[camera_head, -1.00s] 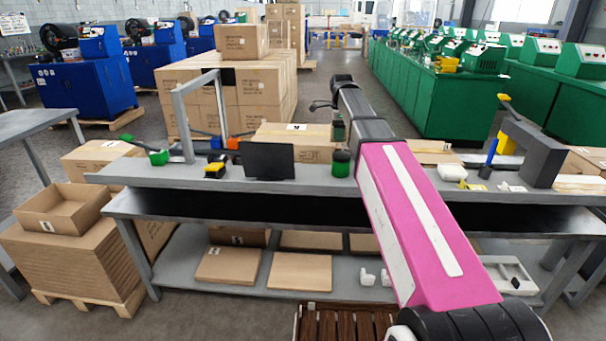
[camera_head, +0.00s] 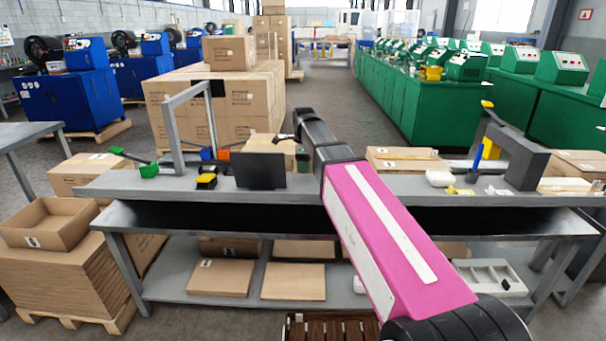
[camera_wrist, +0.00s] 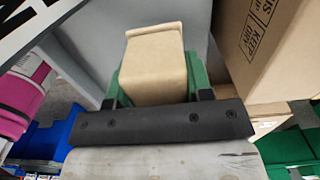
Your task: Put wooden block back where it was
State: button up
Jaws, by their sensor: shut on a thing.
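The wooden block (camera_wrist: 155,62) is a plain tan piece with rounded edges in the wrist view. My gripper (camera_wrist: 157,85) is shut on it, with a green finger on either side. In the head view my pink arm reaches over the workbench (camera_head: 350,185). Its far end is above the bench, right of the black panel (camera_head: 260,170). My fingers and the block cannot be clearly made out there.
A large cardboard box (camera_wrist: 265,50) is close on the right in the wrist view. On the bench stand a grey frame (camera_head: 171,130), a yellow-topped dark item (camera_head: 206,181) and a dark grey bracket (camera_head: 525,165). Flat cartons (camera_head: 293,282) lie on the lower shelf.

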jog(key=shift+f, duration=1.75)
jog(key=shift+f, duration=0.1)
jog(key=o, duration=0.9)
notch_tip(320, 180, up, 12)
jog(key=shift+f, duration=0.1)
jog(key=shift+r, duration=0.2)
